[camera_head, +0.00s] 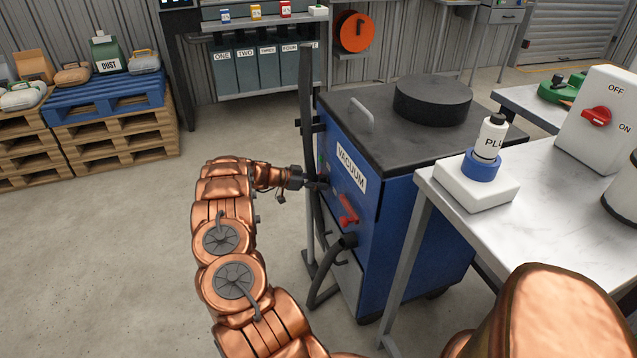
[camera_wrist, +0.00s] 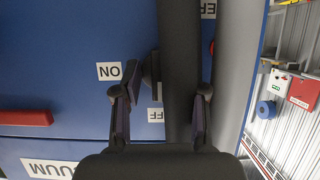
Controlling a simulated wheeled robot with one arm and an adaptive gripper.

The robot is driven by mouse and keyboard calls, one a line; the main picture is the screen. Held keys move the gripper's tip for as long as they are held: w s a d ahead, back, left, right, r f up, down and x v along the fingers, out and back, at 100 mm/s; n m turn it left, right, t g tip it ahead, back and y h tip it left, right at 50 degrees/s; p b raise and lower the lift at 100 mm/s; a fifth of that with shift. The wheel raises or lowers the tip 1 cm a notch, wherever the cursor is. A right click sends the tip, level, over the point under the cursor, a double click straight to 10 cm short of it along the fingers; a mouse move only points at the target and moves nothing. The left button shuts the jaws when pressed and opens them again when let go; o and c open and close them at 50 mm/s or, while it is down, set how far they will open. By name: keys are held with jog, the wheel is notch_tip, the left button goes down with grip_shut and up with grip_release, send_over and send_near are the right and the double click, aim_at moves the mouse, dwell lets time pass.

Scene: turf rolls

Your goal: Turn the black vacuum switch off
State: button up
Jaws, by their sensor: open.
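The blue vacuum cabinet (camera_head: 385,205) with a VACUUM label stands at centre right in the head view. My gripper (camera_head: 312,184) is at its left face, beside a tall black upright bar or wand (camera_head: 305,95). In the wrist view my gripper (camera_wrist: 166,88) is open, its fingers on either side of a long black shape that looks like this bar. A small dark part (camera_wrist: 151,68), possibly the black switch, shows by the left fingertip, between an ON label (camera_wrist: 109,71) and a partly covered OFF label (camera_wrist: 155,113). Its position and any contact are unclear.
A red handle (camera_head: 348,210) and a black hose (camera_head: 333,275) are on the cabinet's front. A white table (camera_head: 540,185) at right carries a plug-like bottle on a base and a red OFF/ON switch box (camera_head: 600,120). Pallets (camera_head: 100,150) stand at left. Floor at left is clear.

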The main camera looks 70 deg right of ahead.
jog(key=v, duration=1.2)
dwell(0.5)
